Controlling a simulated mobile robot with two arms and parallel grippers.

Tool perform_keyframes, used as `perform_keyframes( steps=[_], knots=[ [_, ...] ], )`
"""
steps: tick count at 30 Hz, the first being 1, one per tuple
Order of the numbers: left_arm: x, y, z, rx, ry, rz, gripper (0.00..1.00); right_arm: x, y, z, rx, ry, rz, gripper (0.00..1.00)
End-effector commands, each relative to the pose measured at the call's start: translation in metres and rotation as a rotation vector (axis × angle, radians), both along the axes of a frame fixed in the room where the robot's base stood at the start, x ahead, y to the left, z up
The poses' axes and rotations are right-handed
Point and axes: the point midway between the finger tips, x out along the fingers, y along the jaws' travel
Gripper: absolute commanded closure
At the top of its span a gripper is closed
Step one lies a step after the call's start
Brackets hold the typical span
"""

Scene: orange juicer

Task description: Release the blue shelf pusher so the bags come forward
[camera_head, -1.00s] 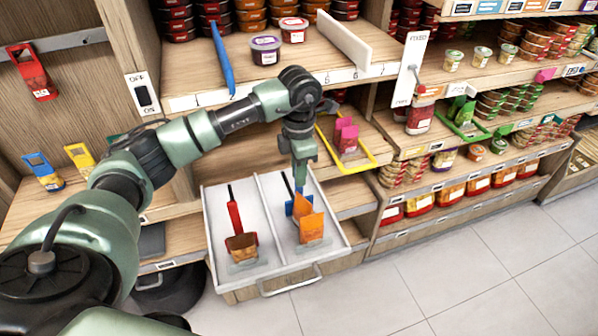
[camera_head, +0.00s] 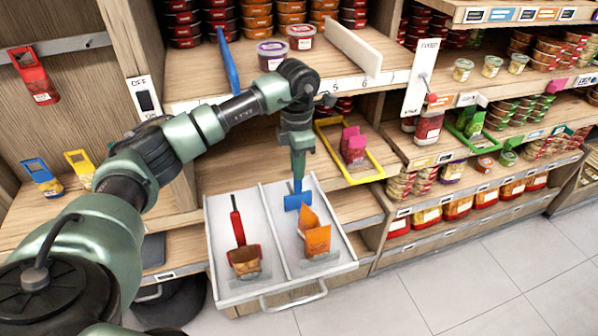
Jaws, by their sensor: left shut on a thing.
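The blue shelf pusher (camera_head: 297,202) is in the right compartment of the white pull-out tray (camera_head: 218,215). My left gripper (camera_head: 298,181) points down at the back of that compartment, shut on the pusher's upright stem. Orange bags (camera_head: 317,240) stand in front of the pusher, leaning and a little apart from its blue plate. A red pusher (camera_head: 237,225) is in the left compartment, behind a brown-orange bag (camera_head: 244,261). My right gripper is not in view.
A shelf board (camera_head: 215,88) with a blue divider (camera_head: 224,62) and stacked tubs is above the tray. A yellow frame (camera_head: 362,179) with a pink holder (camera_head: 353,145) stands to the right. The floor (camera_head: 450,285) in front is clear.

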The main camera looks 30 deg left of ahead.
Motion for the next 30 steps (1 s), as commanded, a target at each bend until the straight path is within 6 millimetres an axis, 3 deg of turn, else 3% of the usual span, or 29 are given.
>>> perform_keyframes(
  steps=[2,3,5,6,18,30],
  knots=[
    [0.0,-0.001,0.0,-0.002,-0.001,0.0,1.0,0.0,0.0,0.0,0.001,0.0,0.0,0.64],
    [0.0,-0.001,0.0,-0.002,-0.001,0.0,0.83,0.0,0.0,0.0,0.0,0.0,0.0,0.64],
    [0.0,-0.001,0.0,-0.001,0.0,0.0,0.66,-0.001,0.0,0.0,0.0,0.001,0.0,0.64],
    [0.0,-0.001,0.0,-0.001,0.0,0.0,0.64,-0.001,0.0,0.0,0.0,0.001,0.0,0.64],
    [0.0,0.0,0.003,0.001,0.001,0.001,0.64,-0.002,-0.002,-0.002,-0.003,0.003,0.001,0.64],
    [0.001,-0.001,0.066,-0.002,-0.004,0.001,0.64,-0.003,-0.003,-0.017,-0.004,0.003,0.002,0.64]
  ],
)
